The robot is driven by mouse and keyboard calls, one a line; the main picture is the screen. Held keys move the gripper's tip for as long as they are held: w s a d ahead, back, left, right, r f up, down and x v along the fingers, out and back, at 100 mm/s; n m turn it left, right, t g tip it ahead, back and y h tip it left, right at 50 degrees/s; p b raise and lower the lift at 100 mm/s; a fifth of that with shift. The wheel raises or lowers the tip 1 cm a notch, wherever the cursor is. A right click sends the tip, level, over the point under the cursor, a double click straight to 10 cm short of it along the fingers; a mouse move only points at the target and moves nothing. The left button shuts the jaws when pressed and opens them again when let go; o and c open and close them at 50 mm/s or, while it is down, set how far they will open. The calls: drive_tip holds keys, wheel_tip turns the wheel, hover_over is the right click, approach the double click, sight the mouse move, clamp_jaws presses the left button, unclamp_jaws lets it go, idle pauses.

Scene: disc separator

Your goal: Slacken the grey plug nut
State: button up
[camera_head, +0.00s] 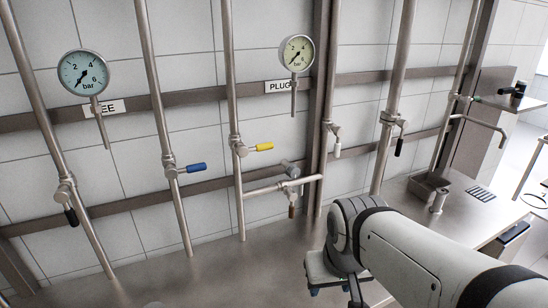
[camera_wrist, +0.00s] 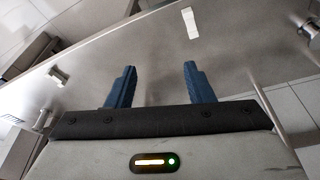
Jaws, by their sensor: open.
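My gripper (camera_head: 330,287) hangs low over the steel surface in the head view, right of the horizontal pipe branch. In the wrist view its two blue fingers (camera_wrist: 160,70) are apart with nothing between them. The label "PLUG" (camera_head: 278,87) is on the rail beside a pale yellow-faced gauge (camera_head: 297,53). Near it are a yellow-handled valve (camera_head: 262,147), a valve with a light grey handle (camera_head: 336,151), and a metal fitting (camera_head: 291,171) on the horizontal branch. I cannot tell which small grey part is the plug nut. My gripper touches none of these fittings.
A blue-faced gauge (camera_head: 83,72), a blue-handled valve (camera_head: 196,167) and a black-handled valve (camera_head: 70,216) stand to the left. Another black-handled valve (camera_head: 399,147) is to the right. A sink (camera_head: 428,184) with a tap lies beyond my arm. The left front steel surface is clear.

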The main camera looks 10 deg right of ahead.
drive_tip(key=shift+o, duration=0.6)
drive_tip(key=w+d+m+t+h+b, duration=0.1)
drive_tip(key=w+d+t, duration=0.1)
drive_tip(key=w, duration=0.8)
drive_tip(key=shift+w+d+f+t+b, duration=0.15)
drive_tip(key=shift+w+f+t+b, duration=0.2)
drive_tip(key=shift+t, duration=0.45)
drive_tip(key=n+t+y+b, duration=0.1)
drive_tip(key=t+y+b, duration=0.3)
drive_tip(key=t, duration=0.6)
approach(296, 174)
drive_tip(key=w+f, duration=0.1)
drive_tip(key=w, duration=0.4)
drive_tip(key=y, duration=0.1)
drive_tip(key=w+n+y, duration=0.1)
drive_tip(key=shift+a+t+y, duration=0.25)
drive_tip(key=shift+t+y, duration=0.05)
drive_tip(key=shift+y, duration=0.1)
drive_tip(key=p+x, duration=0.1)
drive_tip(key=x, duration=0.6)
drive_tip(key=shift+w, duration=0.3)
drive_tip(key=shift+c, duration=0.4)
